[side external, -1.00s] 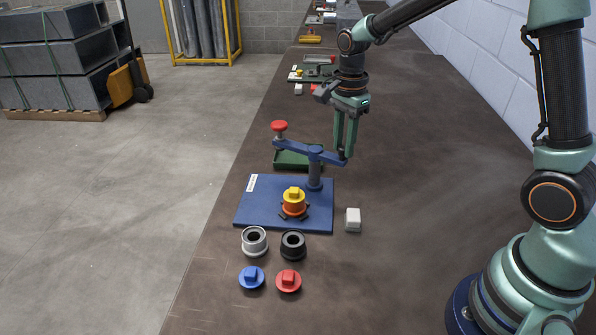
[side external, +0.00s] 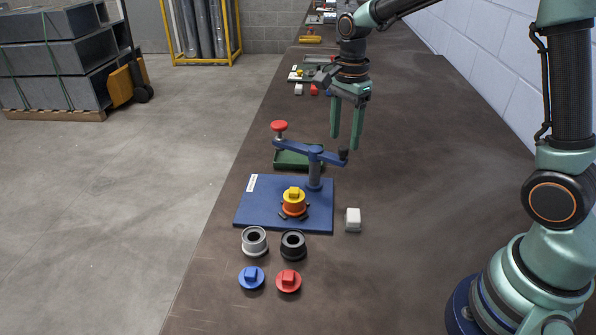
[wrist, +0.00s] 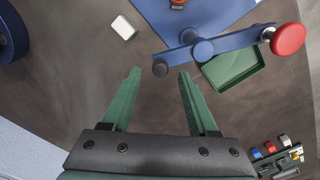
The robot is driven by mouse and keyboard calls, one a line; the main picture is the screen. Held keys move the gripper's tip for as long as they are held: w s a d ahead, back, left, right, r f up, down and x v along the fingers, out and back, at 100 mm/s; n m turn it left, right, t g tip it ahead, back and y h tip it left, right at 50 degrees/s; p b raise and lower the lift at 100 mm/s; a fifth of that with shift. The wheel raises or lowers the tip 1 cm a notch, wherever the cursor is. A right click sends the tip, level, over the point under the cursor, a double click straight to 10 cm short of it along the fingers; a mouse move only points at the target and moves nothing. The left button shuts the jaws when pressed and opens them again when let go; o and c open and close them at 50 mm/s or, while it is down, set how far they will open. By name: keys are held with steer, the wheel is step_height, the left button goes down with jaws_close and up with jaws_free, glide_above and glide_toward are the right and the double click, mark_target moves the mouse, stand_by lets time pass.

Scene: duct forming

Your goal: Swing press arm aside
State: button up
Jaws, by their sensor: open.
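The blue press arm (side external: 326,156) sits on a post on the blue base plate (side external: 256,212). The arm is clear of the orange and yellow part (side external: 294,201) on the plate.
A green tray (side external: 291,160) lies behind the plate. A white block (side external: 353,220) stands to its right. Grey (side external: 254,241) and black (side external: 293,244) rings, and blue (side external: 252,278) and red (side external: 289,281) caps, lie in front. The table's right side is clear.

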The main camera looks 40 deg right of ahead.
step_height(320, 180, up, 10)
steer(key=shift+f, duration=0.2)
steer(key=s+a+f+n+t, duration=0.1)
steer(key=s+n+t, duration=0.4)
steer(key=s+n, duration=0.8)
steer(key=shift+a+n+t, duration=0.3)
steer(key=shift+a+n, duration=0.35)
steer(key=shift+n, duration=1.95)
steer(key=shift+s, duration=0.1)
